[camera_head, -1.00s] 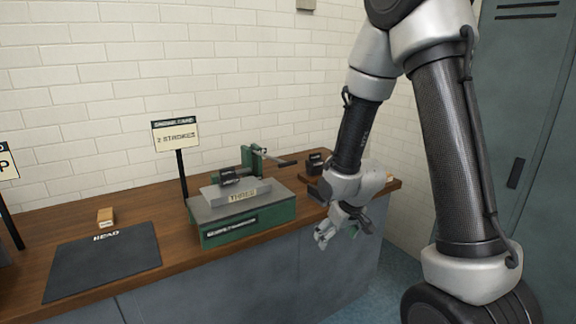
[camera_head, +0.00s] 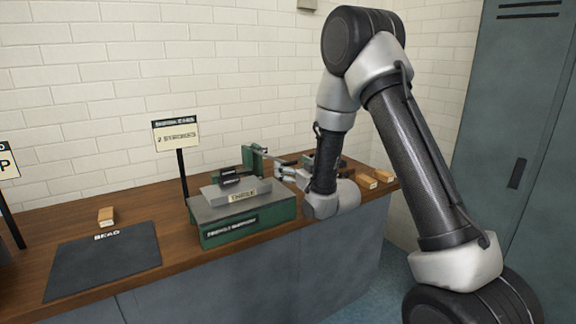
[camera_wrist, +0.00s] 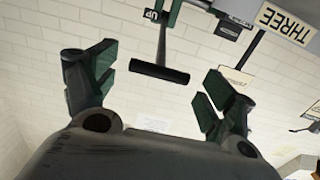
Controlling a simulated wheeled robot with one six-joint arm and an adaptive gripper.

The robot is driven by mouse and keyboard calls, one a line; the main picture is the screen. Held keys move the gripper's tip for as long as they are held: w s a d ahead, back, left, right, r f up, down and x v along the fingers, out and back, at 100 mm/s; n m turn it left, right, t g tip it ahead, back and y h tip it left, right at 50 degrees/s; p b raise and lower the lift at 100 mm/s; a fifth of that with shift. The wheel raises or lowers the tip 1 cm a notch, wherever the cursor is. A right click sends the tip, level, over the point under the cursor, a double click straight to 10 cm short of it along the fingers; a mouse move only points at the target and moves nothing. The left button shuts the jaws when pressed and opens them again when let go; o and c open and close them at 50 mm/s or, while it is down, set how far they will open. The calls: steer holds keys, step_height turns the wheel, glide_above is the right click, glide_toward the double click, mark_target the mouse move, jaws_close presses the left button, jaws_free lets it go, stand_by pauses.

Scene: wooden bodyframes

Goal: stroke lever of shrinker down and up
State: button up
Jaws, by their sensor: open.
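The shrinker (camera_head: 245,225) has a green base, a grey top plate and a green upright with a lever (camera_head: 276,159) sticking out to the right. My gripper (camera_head: 283,174) is at the lever's outer end, just right of the shrinker. In the wrist view the lever's black crossbar handle (camera_wrist: 159,72) lies between the two open fingers of my gripper (camera_wrist: 165,78). It appears apart from both fingers. The handle is partly hidden by my gripper in the head view.
A sign reading "2 STROKES" (camera_head: 176,136) stands behind the shrinker. A dark mat (camera_head: 100,265) and a wooden block (camera_head: 106,216) are to the left. More wooden blocks (camera_head: 374,180) lie right of my arm. A brick wall (camera_head: 90,90) is behind the bench.

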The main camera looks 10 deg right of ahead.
steer(key=shift+x, duration=1.35)
steer(key=c, duration=1.5)
steer(key=shift+o, duration=0.2)
steer(key=r+g, duration=0.1)
steer(key=r, duration=0.1)
steer(key=w+r, duration=0.1)
steer(key=r, duration=0.2)
steer(key=w+r+g, duration=0.1)
steer(key=r, duration=0.2)
steer(key=shift+a+g+h, duration=0.3)
steer(key=shift+a+h, duration=0.05)
steer(key=shift+h, duration=0.05)
steer(key=w+a+r, duration=0.2)
steer(key=w+r, duration=0.5)
steer(key=r, duration=0.3)
steer(key=shift+w+a+r, duration=0.2)
steer(key=shift+r, duration=0.2)
